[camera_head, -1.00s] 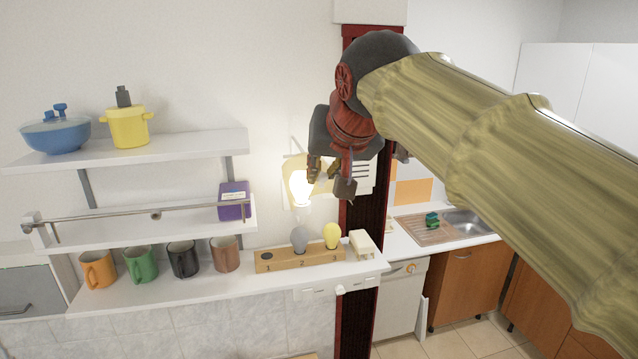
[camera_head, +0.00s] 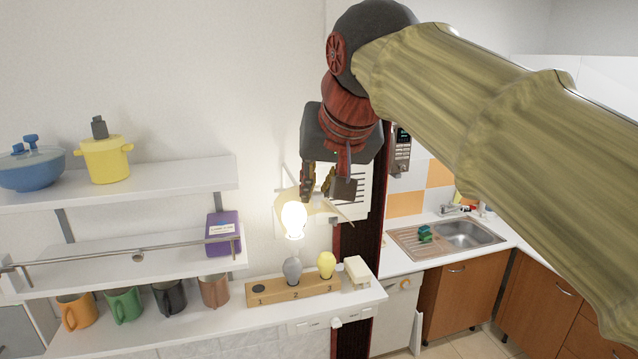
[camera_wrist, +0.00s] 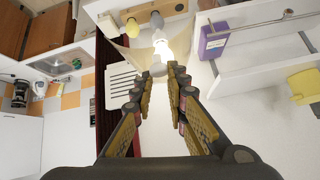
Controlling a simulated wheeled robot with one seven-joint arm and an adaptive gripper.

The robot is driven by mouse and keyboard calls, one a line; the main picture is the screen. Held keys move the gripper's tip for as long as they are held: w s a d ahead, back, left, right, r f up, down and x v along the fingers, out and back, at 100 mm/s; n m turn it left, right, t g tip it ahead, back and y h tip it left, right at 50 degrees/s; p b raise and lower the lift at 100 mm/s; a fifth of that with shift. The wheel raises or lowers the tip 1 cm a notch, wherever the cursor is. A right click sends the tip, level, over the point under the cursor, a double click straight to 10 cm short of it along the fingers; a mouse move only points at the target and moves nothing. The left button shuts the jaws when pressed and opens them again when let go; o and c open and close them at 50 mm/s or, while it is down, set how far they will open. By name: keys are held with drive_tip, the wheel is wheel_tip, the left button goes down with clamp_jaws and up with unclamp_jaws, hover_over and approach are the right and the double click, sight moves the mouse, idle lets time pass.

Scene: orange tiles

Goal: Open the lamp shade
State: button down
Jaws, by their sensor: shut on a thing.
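The lamp's lit bulb (camera_head: 293,219) glows white near the wall, left of the dark red post. The cream lamp shade (camera_head: 325,209) shows around and behind the bulb, with a panel reaching right under my fingers. My gripper (camera_head: 316,196) is just above and right of the bulb, pointing down.
Below is a shelf with a wooden bulb holder (camera_head: 290,291), a white switch block (camera_head: 357,272) and several mugs. A purple box (camera_head: 223,233) stands on the middle shelf. The dark red post (camera_head: 357,285) is close on the right. A sink (camera_head: 468,233) lies farther right.

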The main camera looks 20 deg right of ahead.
drive_tip(key=c, duration=2.2)
unclamp_jaws()
drive_tip(key=shift+f, duration=0.3)
drive_tip(key=shift+c, duration=0.2)
drive_tip(key=o, duration=0.4)
drive_tip(key=shift+w+a, duration=0.2)
drive_tip(key=shift+w, duration=0.15)
drive_tip(key=shift+o, duration=0.5)
drive_tip(key=shift+s+r, duration=0.1)
drive_tip(key=shift+s, duration=0.05)
drive_tip(key=shift+d, duration=0.1)
drive_tip(key=shift+r, duration=0.1)
drive_tip(key=v, duration=1.2)
